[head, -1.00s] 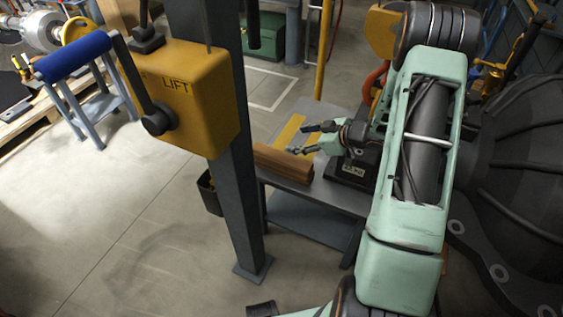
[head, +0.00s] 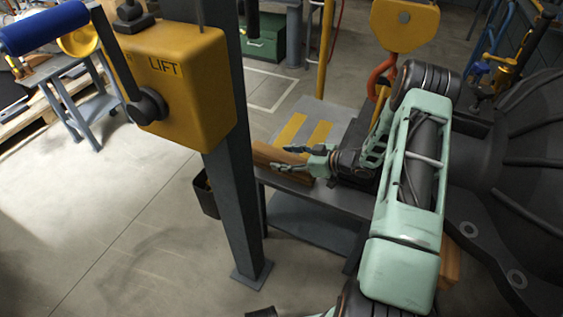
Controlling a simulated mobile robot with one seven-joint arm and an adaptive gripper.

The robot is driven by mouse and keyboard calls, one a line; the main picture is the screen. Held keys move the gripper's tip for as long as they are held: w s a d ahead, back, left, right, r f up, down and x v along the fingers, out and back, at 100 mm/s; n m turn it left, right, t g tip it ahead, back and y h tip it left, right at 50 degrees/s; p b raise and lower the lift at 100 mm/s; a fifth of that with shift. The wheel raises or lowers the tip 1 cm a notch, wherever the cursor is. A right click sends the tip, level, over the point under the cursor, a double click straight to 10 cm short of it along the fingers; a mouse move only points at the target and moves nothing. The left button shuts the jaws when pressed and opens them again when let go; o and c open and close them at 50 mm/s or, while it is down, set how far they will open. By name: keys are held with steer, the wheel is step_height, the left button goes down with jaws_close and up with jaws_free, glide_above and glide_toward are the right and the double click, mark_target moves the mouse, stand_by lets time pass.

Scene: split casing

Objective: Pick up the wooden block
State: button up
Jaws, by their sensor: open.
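The wooden block (head: 264,155) is brown and lies on a grey bench (head: 330,197), just right of the grey post. The post hides its left end and my gripper covers part of it. My gripper (head: 285,158) reaches in from the right with its two fingers apart, pointing left. It is empty and appears over the block; I cannot tell whether it touches it.
A yellow LIFT box (head: 190,85) sits on the grey post (head: 238,190) left of the bench. A yellow hook block (head: 405,22) hangs behind my arm. A large dark casing (head: 515,175) stands at the right.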

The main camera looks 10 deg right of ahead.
steer(key=shift+w+a+f, duration=0.25)
steer(key=shift+w+a, duration=0.2)
steer(key=shift+a, duration=0.05)
steer(key=shift+c, duration=0.4)
steer(key=shift+r, duration=0.1)
steer(key=c, duration=1.5)
